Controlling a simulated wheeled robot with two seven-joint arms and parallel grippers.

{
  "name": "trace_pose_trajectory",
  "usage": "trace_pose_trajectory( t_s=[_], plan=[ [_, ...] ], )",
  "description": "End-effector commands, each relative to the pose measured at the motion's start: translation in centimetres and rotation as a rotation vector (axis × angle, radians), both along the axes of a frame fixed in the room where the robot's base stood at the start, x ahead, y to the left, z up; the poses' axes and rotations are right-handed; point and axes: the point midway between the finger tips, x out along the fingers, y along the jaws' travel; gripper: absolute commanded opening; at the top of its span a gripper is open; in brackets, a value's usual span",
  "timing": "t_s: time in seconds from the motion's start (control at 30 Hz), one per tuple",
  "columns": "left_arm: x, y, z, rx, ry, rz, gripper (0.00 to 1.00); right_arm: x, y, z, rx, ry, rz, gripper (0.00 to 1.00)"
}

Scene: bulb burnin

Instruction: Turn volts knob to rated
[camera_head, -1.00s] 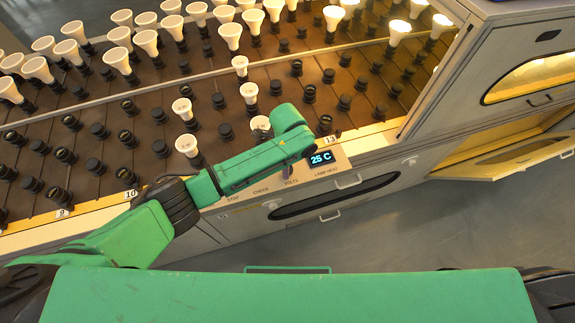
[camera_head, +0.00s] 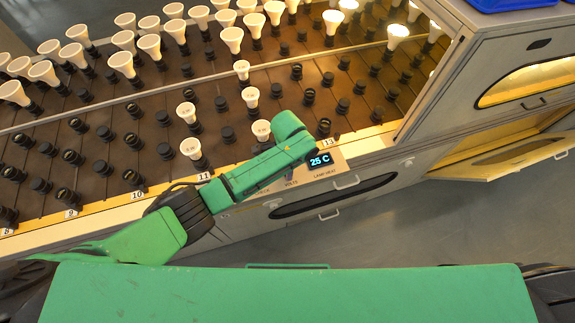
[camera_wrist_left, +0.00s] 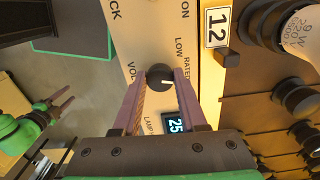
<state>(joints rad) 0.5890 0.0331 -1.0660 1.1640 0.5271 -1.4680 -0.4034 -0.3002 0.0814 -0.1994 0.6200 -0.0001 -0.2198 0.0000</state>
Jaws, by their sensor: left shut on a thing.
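The volts knob (camera_wrist_left: 160,77) is a small round black knob with a white pointer mark. It sits on the cream control panel (camera_wrist_left: 140,45), beside the printed words LOW and RATED. The white mark points right in the left wrist view, toward the side where RATED is printed. My left gripper (camera_wrist_left: 161,80) has its two mauve fingers closed on the knob's sides. In the head view my green left arm covers most of the knob and fingers. My right gripper (camera_wrist_left: 58,115) shows at the left of the left wrist view, empty with fingers apart.
The sloping rack (camera_head: 60,185) holds black sockets and several white bulbs (camera_head: 190,149) close behind the arm. An open drawer or door (camera_head: 515,158) projects at right. Grey floor is clear in front.

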Motion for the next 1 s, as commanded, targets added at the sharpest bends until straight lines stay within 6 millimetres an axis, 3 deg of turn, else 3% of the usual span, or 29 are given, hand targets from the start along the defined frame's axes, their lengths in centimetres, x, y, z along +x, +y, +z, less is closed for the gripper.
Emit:
trace_pose_trajectory(
  t_s=[0.4, 0.97, 1.0],
  plan=[
    [0.1, -0.1, 0.3, -0.003, -0.004, 0.227, 0.00, 0.0, 0.1, 1.5, 0.002, -0.001, 0.000, 0.50],
    [0.3, -0.1, 0.3, -0.004, -0.007, 0.264, 0.00, 0.0, 0.2, 1.6, 0.003, 0.000, 0.000, 0.50],
    [0.3, -0.1, 0.3, -0.004, -0.007, 0.264, 0.53, 0.1, 0.2, 1.6, 0.003, 0.000, 0.000, 0.50]
  ],
)
